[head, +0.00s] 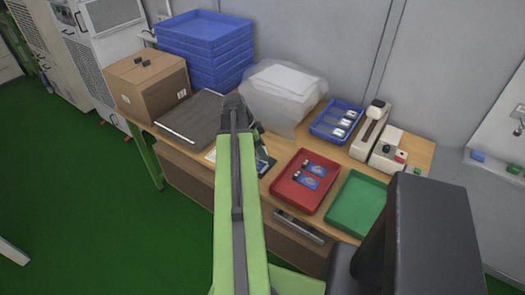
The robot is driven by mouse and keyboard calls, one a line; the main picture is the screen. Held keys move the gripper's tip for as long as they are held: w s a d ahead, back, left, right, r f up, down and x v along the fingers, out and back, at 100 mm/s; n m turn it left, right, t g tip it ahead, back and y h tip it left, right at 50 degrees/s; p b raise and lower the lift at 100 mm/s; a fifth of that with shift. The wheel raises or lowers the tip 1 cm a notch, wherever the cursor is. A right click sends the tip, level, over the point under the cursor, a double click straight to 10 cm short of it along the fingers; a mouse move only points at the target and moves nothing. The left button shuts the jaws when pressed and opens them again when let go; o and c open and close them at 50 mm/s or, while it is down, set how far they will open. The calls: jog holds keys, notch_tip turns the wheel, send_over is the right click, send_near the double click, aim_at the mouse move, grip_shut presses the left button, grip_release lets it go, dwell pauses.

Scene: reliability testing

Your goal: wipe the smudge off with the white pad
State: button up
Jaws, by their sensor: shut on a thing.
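My gripper (262,151) shows only in part, low over the workbench behind my raised green arm. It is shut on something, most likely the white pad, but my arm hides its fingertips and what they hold. I cannot make out the pad itself. I cannot make out a smudge either. A bluish item (263,166) and a pale sheet edge (211,155) show on either side of my arm, close to the gripper. Whether the gripper touches the surface is hidden.
A dark flat panel (190,118) lies left of my arm, beside a cardboard box (145,82) and stacked blue crates (205,45). A red tray (300,200), green tray (352,202) and blue tray (337,120) stand right.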

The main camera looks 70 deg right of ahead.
jog(key=b, duration=0.5)
send_over(265, 167)
jog(key=w, duration=0.1)
jog(key=shift+a+f, duration=0.2)
jog(key=shift+f, duration=1.2)
jog(key=shift+a+f, duration=0.2)
jog(key=shift+f, duration=1.15)
jog(key=shift+f+b, duration=1.05)
jog(key=shift+w, duration=0.1)
